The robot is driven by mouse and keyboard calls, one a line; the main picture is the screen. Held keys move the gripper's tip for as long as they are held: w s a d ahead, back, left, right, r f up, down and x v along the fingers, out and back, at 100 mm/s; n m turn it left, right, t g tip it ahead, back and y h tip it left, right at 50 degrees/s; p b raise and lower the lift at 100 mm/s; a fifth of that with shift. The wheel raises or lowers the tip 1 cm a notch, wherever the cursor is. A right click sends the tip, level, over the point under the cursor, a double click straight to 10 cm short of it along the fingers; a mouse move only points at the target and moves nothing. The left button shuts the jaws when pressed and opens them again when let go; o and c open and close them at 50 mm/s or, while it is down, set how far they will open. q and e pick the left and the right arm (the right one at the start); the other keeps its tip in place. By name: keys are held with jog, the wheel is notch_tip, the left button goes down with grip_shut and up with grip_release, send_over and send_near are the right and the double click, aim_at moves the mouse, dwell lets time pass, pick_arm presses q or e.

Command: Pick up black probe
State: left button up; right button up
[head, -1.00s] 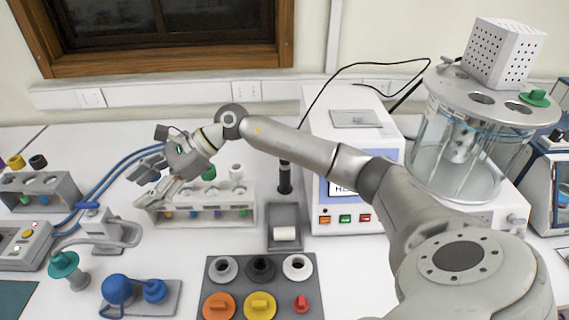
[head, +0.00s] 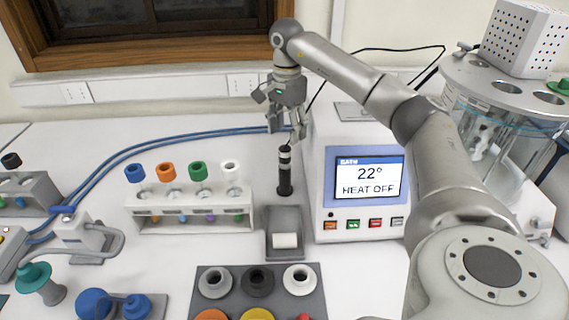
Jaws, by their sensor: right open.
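The black probe (head: 285,178) stands upright on the white table, with light bands near its top and a thin black cable rising from it. It is left of the white heater unit (head: 325,220) and behind a grey tray. My right gripper (head: 287,136) points down just above the probe's top, its fingers open with nothing between them. Whether the fingertips touch the probe cannot be told. My left gripper is not in view.
The grey tray (head: 270,250) holds a white roll. A white rack (head: 150,224) with several coloured-cap tubes stands to the left. A dark cap holder (head: 238,290) lies in front. A glass bath (head: 500,150) stands at the right. Blue hoses (head: 110,168) run behind the rack.

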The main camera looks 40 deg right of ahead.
aim_at(285, 147)
notch_tip(285, 147, down, 2)
jog(key=shift+d+f, duration=0.15)
jog(key=shift+w+f+p, duration=0.2)
jog(key=shift+f+p, duration=0.35)
jog(key=shift+f, duration=0.05)
jog(key=f, duration=0.1)
jog(key=f+p, duration=0.1)
jog(key=f, duration=0.1)
jog(key=shift+w+f, duration=0.2)
jog(key=shift+f, duration=0.05)
jog(key=shift+f+p, duration=0.3)
jog(key=shift+f, duration=0.15)
jog(key=c, duration=1.2)
jog(key=shift+r, duration=0.1)
jog(key=shift+r, duration=0.1)
